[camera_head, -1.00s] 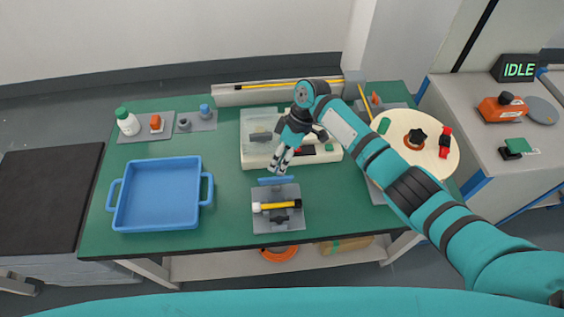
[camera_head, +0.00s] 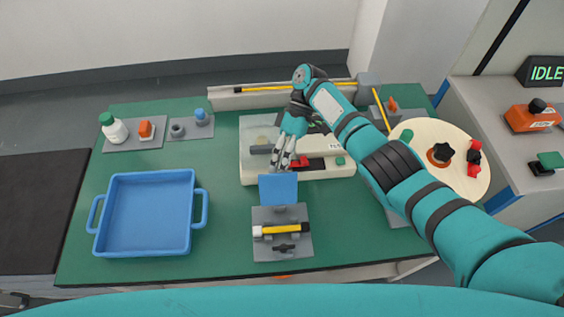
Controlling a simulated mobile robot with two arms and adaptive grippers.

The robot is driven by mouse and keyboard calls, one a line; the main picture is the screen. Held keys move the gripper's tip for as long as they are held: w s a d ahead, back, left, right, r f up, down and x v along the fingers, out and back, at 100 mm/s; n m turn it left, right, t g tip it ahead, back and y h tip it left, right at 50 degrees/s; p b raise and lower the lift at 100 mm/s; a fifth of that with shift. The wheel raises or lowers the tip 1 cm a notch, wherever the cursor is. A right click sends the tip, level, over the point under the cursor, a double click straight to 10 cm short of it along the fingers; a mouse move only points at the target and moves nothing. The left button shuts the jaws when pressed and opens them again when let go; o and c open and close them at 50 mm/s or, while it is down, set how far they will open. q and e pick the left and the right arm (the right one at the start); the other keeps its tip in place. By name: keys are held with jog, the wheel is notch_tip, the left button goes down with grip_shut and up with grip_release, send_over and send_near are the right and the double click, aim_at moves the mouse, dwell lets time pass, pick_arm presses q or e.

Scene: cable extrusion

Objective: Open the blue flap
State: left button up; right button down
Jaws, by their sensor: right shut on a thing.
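The blue flap (camera_head: 278,189) stands raised at the back edge of a grey fixture (camera_head: 301,247), its broad face toward me. A yellow cable piece with a white end (camera_head: 283,229) lies across the fixture, with a dark knob in front of it. My right gripper (camera_head: 283,168) reaches down from above, just behind the flap's top edge. Its fingers look close together and appear at the top of the flap; the exact contact is too small to see. My left gripper is not in view.
A cream reel disc (camera_head: 462,185) is at right. Green table is clear between tray and fixture.

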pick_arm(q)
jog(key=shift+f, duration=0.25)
pick_arm(e)
jog(key=shift+s+d+f, duration=0.25)
jog(key=shift+s+f, duration=0.05)
jog(key=shift+f, duration=0.35)
jog(key=shift+s+d+f, duration=0.2)
jog(key=shift+s+f, duration=0.05)
jog(key=shift+f, duration=0.4)
jog(key=c, duration=1.3)
grip_release()
jog(key=shift+c, duration=0.2)
jog(key=shift+o, duration=1.2)
jog(key=shift+w, duration=0.2)
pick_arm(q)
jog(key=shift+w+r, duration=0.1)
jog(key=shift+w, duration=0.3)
pick_arm(e)
jog(key=shift+s, duration=0.1)
jog(key=shift+r, duration=0.1)
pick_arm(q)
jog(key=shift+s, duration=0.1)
pick_arm(e)
jog(key=r, duration=1)
jog(key=shift+a+r, duration=0.3)
